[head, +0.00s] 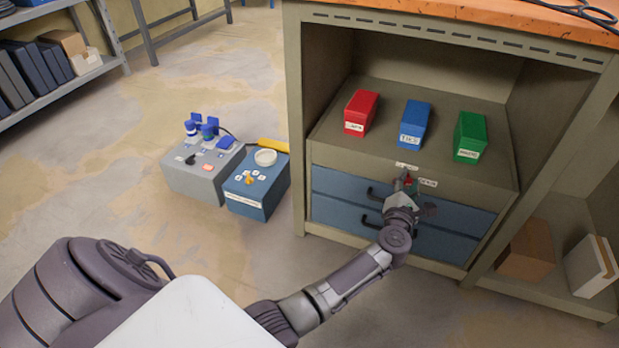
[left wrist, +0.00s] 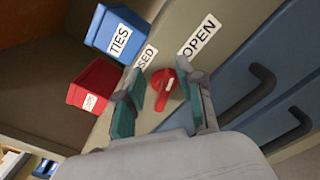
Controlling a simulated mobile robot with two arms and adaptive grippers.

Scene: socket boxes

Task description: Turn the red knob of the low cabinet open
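The red knob (left wrist: 168,90) is on the front panel of the low cabinet (head: 330,155), between the labels CLOSED and OPEN (left wrist: 200,36) and above the drawers. In the head view the red knob (head: 408,181) is mostly hidden by my left gripper (head: 408,188). In the left wrist view, my left gripper (left wrist: 167,98) is open, with one teal-padded finger on each side of the knob. Gaps show between the pads and the knob, so they look apart from it. I cannot tell which label the knob points to. My right gripper is not in view.
Red (head: 360,112), blue (head: 414,124) and green (head: 469,136) boxes stand on top of the cabinet. Blue drawers (head: 340,196) with dark handles lie below the knob. Two control boxes (head: 195,178) stand on the floor to the left. An orange worktop (head: 480,17) is overhead.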

